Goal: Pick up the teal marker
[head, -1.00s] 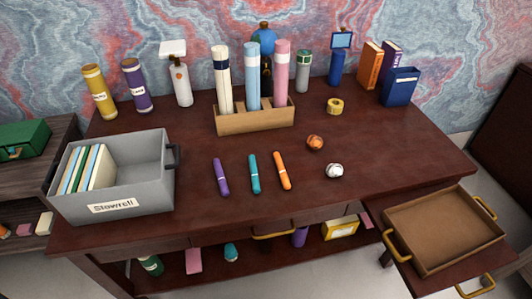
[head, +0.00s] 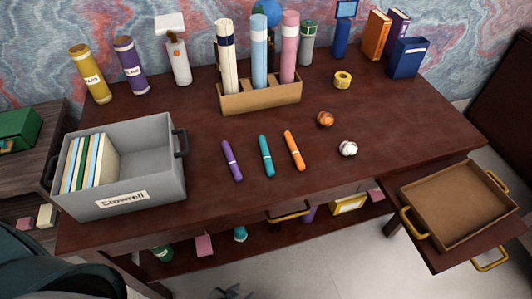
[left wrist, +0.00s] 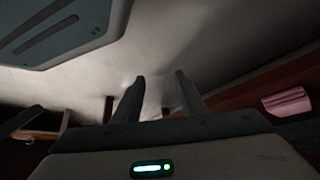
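The teal marker (head: 266,156) lies on the dark red-brown desk (head: 320,200), between a purple marker (head: 232,160) on its left and an orange marker (head: 293,150) on its right. All three are apart from each other. My left gripper (head: 232,292) shows only partly at the bottom edge of the head view, below and in front of the desk, well away from the teal marker. In the left wrist view its two fingers (left wrist: 160,92) stand apart with nothing between them. The teal marker is not seen in that view. My right gripper is not in view.
A grey bin (head: 170,165) with books stands left of the markers. A wooden holder with tall tubes (head: 262,97) is behind them. An orange-brown ball (head: 325,118) and a white ball (head: 348,149) lie to the right. The desk's front edge and lower shelf lie between gripper and markers.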

